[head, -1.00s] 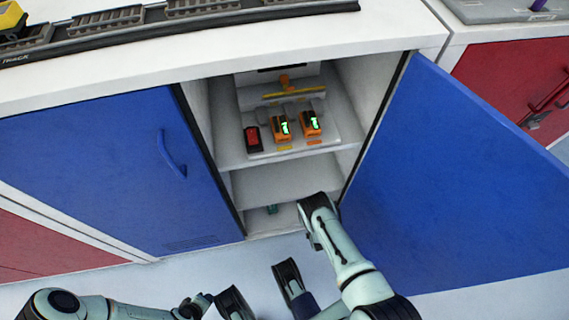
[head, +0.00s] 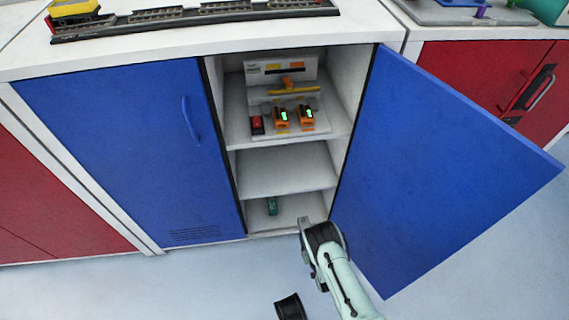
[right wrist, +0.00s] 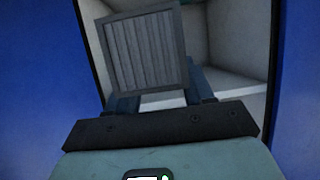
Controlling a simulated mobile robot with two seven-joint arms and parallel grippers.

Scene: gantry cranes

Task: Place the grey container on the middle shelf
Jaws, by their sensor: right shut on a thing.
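The grey container (right wrist: 143,50) has a ribbed face and a plain rim. In the right wrist view it sits tilted between the fingers of my right gripper (right wrist: 162,92), which is shut on it in front of the open cabinet. In the head view my right arm (head: 330,260) reaches up to the cabinet's lower opening, and its fingers and the container are mostly hidden there. The middle shelf (head: 288,172) is empty where it shows.
The upper shelf (head: 238,133) holds orange devices (head: 281,118) and a red item (head: 257,125). A small green object (head: 272,206) stands at the bottom. The blue right door (head: 430,170) is swung open; the left door (head: 120,150) is shut.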

